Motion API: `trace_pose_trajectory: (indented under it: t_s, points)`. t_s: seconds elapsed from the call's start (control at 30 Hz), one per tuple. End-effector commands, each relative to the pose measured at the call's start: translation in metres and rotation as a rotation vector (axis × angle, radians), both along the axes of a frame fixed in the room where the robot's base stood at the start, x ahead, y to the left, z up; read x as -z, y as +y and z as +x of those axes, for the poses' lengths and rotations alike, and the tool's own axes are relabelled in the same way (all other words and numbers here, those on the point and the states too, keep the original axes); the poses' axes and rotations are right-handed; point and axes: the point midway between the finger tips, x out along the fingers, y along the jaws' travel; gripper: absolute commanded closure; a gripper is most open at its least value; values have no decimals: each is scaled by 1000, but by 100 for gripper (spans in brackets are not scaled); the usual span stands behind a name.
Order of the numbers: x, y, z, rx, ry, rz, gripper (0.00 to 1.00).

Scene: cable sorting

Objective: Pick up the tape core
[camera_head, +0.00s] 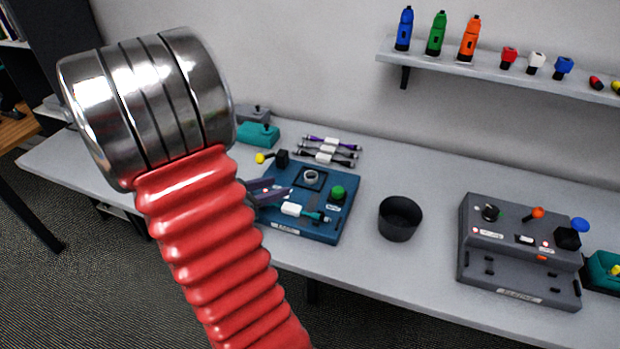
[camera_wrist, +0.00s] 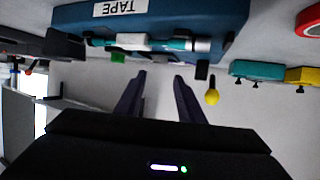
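The tape core (camera_head: 311,177) looks like a small grey ring near the back of a blue station (camera_head: 285,224). I cannot make it out in the wrist view, where the blue station (camera_wrist: 230,20) shows upside down with a TAPE label. My gripper (camera_head: 280,190) has dark purple fingers, at the left side of the station and left of the ring. My red arm hides part of the view there. In the wrist view my gripper (camera_wrist: 160,78) has its fingers apart with nothing between them. A white and teal connector (camera_head: 292,209) lies at the station's front.
A green button (camera_head: 338,192) stands on the station's right side. A black cup (camera_head: 400,217) is right of it, then a grey station (camera_head: 520,260). Cables (camera_head: 328,150) lie behind. A yellow-knobbed lever (camera_head: 262,158) is at the back left.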

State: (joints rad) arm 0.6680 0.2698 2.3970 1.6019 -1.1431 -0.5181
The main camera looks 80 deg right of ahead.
Motion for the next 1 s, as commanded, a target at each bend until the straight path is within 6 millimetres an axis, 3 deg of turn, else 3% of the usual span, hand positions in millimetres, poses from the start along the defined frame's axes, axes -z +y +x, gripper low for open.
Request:
trace_pose_trajectory:
  t_s: [0.7,1.0]
  points:
    - [30,-64,-34,2,0,1,65]
    - [32,-69,-36,-3,-1,0,65]
